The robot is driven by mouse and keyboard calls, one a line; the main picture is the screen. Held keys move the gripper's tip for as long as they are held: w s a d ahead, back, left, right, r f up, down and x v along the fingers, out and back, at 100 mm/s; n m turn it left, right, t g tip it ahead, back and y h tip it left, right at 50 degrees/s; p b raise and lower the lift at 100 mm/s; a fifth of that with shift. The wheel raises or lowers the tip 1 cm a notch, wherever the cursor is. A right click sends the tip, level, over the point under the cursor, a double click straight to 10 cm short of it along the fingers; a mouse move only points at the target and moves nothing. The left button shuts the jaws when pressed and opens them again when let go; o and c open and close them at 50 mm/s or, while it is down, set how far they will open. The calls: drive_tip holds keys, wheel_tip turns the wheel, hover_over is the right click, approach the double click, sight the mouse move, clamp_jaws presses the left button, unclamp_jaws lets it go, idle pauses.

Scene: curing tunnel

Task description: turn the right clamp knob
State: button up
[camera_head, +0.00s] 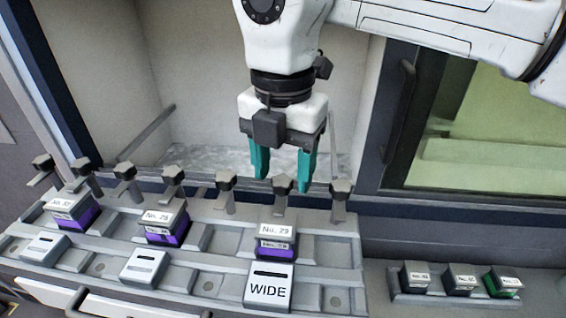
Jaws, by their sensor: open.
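A row of dark clamp knobs on grey posts stands along the back of the grey fixture (225,244). The rightmost knob (341,187) stands at the fixture's right end. Another knob (283,183) is just left of it, behind the block labelled No. 29 (277,228). I cannot tell for sure which one the task calls the right clamp knob. My gripper (282,178) points down with its teal fingers apart and nothing held. The second knob from the right shows between the fingertips; the rightmost knob is outside them, to the right. Contact cannot be judged.
A block marked WIDE (268,288) sits in front. Two more purple-banded blocks, one at left (72,212) and one at centre-left (166,222), sit on the fixture. A small rack (455,298) with 3 blocks stands at right. A recess opens behind; a dark-framed window is right.

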drive_tip(key=shift+f, duration=0.3)
drive_tip(key=shift+c, duration=0.4)
drive_tip(key=c, duration=1)
